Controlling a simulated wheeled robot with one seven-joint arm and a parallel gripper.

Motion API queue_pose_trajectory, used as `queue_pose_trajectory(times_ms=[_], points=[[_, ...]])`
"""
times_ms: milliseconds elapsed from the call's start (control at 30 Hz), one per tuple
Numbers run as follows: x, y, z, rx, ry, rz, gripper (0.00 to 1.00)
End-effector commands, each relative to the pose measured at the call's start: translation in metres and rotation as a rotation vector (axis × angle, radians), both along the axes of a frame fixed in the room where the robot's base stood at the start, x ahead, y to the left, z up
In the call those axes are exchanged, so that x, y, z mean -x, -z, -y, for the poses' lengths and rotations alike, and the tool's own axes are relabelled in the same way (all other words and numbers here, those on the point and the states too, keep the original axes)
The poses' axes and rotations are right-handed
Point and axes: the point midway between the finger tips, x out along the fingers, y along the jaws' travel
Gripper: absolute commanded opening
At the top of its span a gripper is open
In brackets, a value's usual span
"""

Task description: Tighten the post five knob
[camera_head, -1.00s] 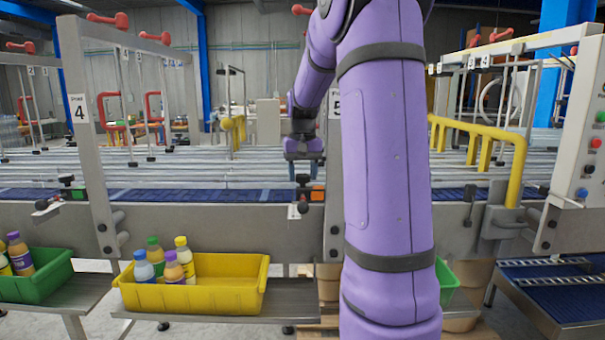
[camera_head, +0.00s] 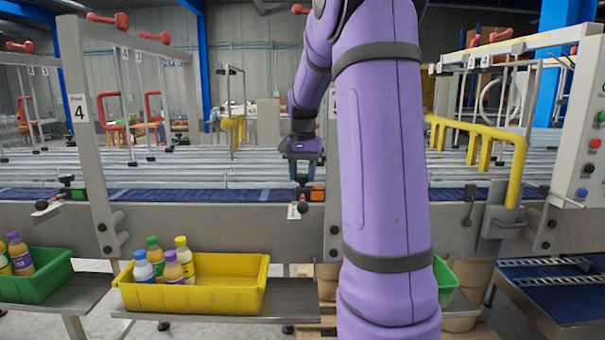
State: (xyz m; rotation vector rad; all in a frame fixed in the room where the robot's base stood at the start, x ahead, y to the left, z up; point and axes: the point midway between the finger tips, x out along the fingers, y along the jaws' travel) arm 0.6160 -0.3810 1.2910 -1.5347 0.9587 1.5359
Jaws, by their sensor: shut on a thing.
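My gripper (camera_head: 302,172) points down at the blue belt's front edge, left of my big purple arm. Its small fingers are shut around the post five knob, which they hide almost fully. An orange block (camera_head: 318,193) sits just right of the fingertips. Below them a black side knob (camera_head: 303,207) and a white tag (camera_head: 293,211) are on the front rail. The post five upright (camera_head: 334,222) is mostly hidden behind my arm.
Post four (camera_head: 88,130) stands left, with a green block (camera_head: 78,191) and black knobs. A yellow bin (camera_head: 215,297) with several bottles and a green bin (camera_head: 40,292) sit on shelves below. A yellow guard rail (camera_head: 515,165) and a button panel (camera_head: 583,160) stand right.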

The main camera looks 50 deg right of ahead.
Motion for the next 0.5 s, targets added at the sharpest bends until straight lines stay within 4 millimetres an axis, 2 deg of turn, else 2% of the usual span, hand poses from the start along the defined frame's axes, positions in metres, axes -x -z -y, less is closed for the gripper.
queue_pose_trajectory(times_ms=[500], points=[[0.0, -0.0008, -0.0001, 0.002, 0.488, 0.001, 0.17]])
